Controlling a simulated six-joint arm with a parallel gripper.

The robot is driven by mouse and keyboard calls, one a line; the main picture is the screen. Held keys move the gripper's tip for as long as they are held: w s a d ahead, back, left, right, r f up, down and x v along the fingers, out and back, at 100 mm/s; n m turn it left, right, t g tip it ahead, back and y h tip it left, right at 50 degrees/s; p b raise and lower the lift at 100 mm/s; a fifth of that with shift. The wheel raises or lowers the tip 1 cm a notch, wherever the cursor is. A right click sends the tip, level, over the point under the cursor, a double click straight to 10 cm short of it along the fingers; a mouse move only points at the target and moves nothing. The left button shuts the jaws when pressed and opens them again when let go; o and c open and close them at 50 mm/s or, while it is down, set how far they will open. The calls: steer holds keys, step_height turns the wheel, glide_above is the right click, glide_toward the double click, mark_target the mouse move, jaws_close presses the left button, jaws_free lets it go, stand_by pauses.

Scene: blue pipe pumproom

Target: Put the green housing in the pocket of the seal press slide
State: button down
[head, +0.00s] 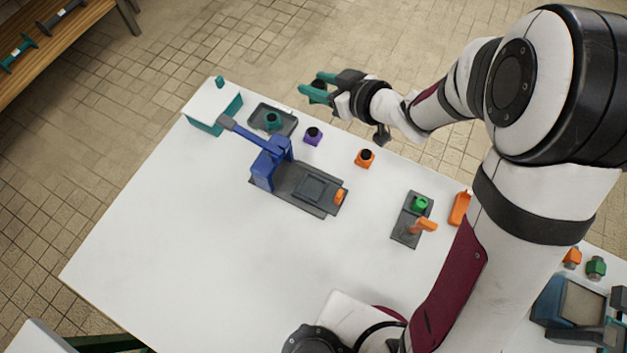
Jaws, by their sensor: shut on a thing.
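The green housing (420,204) sits upright on a small grey fixture (401,229) with an orange handle (424,225), on the right of the table. The seal press (265,166) is blue with a long lever; its dark grey slide (288,196) carries a square pocket (315,187) that looks empty, and an orange knob (340,196) at its right end. My gripper (312,88), with teal fingers, is beyond the table's far edge, well away from the green housing. It is shut on a small dark thing, mostly hidden between the fingers.
A purple housing (313,138) and an orange housing (365,159), both dark-topped, stand near the far edge. A teal piece (272,121) sits in a grey tray (289,128). A white-topped teal box (212,102) stands at the far corner. The front left table (165,240) is clear.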

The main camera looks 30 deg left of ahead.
steer(key=s+d+f+n+g+h, duration=0.1)
steer(key=s+d+f+n+g, duration=0.1)
steer(key=s+d+n+g, duration=0.5)
steer(key=s+d+f+n+g+h, duration=0.1)
steer(key=s+d+f+n+g, duration=0.25)
steer(key=d, duration=0.55)
steer(key=g, duration=0.1)
glide_above(312, 188)
steer(key=shift+n, duration=0.45)
steer(key=f, duration=0.4)
steer(key=shift+d+f, duration=0.15)
steer(key=shift+d, duration=0.1)
steer(key=shift+a+f, duration=0.15)
steer(key=shift+f, duration=0.95)
steer(key=shift+a+f, duration=0.1)
steer(key=shift+f, duration=1)
steer(key=shift+f, duration=0.1)
steer(key=shift+c, duration=2)
jaws_free()
